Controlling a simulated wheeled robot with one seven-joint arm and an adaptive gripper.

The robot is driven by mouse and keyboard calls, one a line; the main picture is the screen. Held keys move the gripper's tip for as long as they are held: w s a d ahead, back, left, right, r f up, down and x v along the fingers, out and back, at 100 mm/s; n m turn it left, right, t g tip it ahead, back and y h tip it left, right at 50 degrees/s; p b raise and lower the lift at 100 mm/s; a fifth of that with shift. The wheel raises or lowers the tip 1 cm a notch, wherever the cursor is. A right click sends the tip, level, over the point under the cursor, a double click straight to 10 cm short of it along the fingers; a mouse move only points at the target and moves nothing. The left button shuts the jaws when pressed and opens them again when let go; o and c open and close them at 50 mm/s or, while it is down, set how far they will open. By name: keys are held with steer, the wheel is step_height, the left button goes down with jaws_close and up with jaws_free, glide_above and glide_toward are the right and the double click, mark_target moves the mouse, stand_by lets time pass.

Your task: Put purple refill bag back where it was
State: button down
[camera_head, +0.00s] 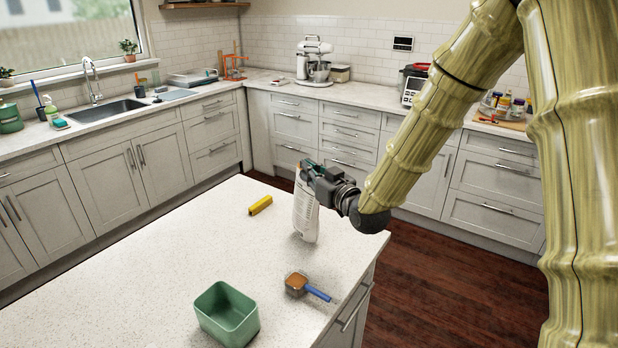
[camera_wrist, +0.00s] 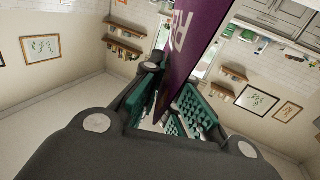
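The purple refill bag (camera_wrist: 190,45) shows its purple face with white lettering between my fingers in the wrist view. In the head view the bag (camera_head: 306,213) shows a mostly white side and stands nearly upright, slightly tilted, at the right edge of the island countertop (camera_head: 190,250). My gripper (camera_head: 312,179) is at its upper part and appears shut on it; in the wrist view the teal finger pads (camera_wrist: 165,105) lie on both sides of the bag. The bag's base is at or just above the countertop; I cannot tell whether it touches.
The left part of the island is clear. Counters with a sink (camera_head: 107,110) and a mixer (camera_head: 314,62) run behind.

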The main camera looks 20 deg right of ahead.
steer(key=shift+f, duration=1.25)
steer(key=c, duration=1.6)
jaws_free()
steer(key=shift+c, duration=0.2)
steer(key=shift+r, duration=0.1)
steer(key=shift+r, duration=0.2)
steer(key=b+v, duration=0.3)
steer(key=v, duration=0.9)
